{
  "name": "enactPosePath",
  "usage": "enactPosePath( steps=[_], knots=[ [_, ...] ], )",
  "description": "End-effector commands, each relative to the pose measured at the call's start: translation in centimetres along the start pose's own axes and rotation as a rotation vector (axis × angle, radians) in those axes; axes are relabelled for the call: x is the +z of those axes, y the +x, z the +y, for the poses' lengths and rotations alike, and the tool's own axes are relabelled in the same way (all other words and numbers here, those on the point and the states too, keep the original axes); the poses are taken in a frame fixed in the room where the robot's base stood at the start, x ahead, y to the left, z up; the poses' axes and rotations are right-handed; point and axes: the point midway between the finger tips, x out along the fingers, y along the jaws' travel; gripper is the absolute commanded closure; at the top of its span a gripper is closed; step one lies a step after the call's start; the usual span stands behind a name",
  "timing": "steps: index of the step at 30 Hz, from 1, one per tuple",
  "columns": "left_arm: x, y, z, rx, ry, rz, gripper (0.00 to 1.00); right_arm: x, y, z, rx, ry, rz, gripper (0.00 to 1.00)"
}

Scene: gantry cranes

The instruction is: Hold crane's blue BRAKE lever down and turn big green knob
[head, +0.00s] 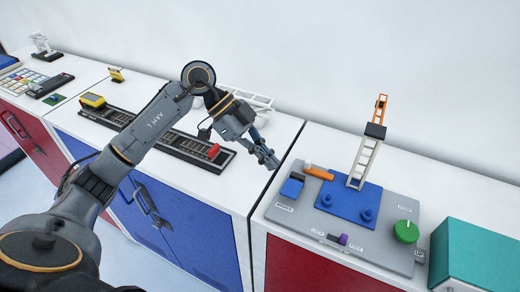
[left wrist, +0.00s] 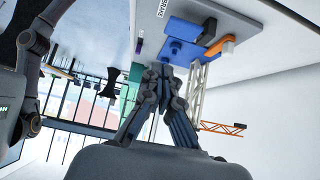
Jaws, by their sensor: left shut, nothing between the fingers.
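The crane's grey control panel (head: 285,215) lies on the white cabinet top at right. The big green knob (head: 405,231) sits at the panel's right side. My left gripper (head: 272,163) is shut and empty, in the air up and left of the blue lever, apart from it. In the left wrist view its fingers (left wrist: 165,72) are together, with blue panel parts beyond. My right gripper does not show.
An orange, white-ended handle (head: 318,172) is close to the blue lever. A purple switch (head: 342,239) is in front. A teal box (head: 485,255) stands at right.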

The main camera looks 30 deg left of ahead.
Motion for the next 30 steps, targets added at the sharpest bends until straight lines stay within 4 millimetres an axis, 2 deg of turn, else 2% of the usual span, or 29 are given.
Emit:
enactPosePath(
  steps=[1, 6, 12, 18, 30],
  knots=[
    [0.0, 1.3, 0.1, 0.005, 0.0, 0.003, 1.0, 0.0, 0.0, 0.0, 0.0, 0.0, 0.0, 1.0],
    [-0.1, 4.8, 0.1, 0.004, 0.001, 0.003, 1.0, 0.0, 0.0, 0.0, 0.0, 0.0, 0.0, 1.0],
    [1.9, 7.0, 0.0, 0.001, -0.004, 0.001, 1.0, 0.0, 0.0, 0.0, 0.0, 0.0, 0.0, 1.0],
    [2.8, 7.7, 0.0, 0.0, -0.001, 0.0, 1.0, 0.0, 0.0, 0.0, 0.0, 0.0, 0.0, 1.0],
    [3.0, 7.8, 0.1, -0.011, 0.01, -0.001, 1.0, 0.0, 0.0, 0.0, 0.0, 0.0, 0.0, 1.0]
  ],
)
